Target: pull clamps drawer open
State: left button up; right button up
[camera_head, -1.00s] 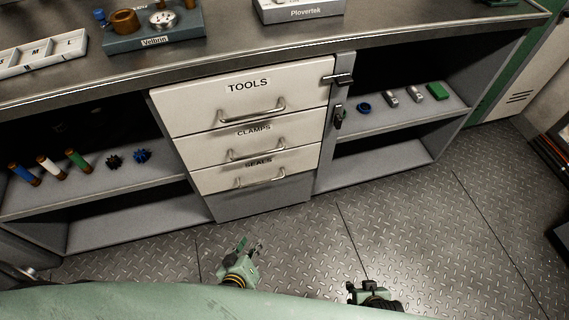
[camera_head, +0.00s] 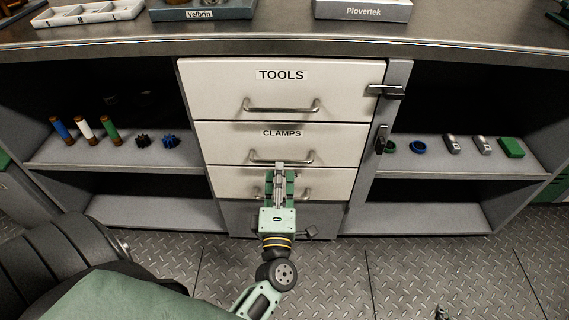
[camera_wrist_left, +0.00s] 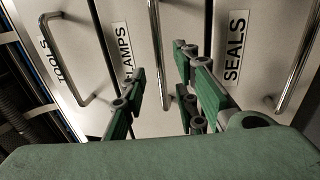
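The clamps drawer (camera_head: 225,145) is the middle of three pale drawers in the head view and looks shut. Its bar handle (camera_head: 300,161) runs across its front; in the left wrist view the handle (camera_wrist_left: 156,40) passes between my fingers. My left gripper (camera_head: 279,173) reaches up to that handle and is open around it, as the left wrist view (camera_wrist_left: 160,66) shows; I cannot tell whether a finger touches it. My right gripper (camera_head: 441,313) barely shows at the bottom edge, too little to tell its state.
The tools drawer (camera_head: 215,85) is above and the seals drawer (camera_head: 235,183) below, partly hidden by my gripper. A latch (camera_head: 385,91) sticks out at the right post. Open shelves with small items flank the drawers. The metal floor (camera_head: 400,265) in front is clear.

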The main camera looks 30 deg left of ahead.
pick_arm(q)
jog(key=x, duration=0.5)
jog(key=shift+d, duration=0.1)
grip_shut()
jog(key=shift+f, duration=0.1)
dwell(0.4)
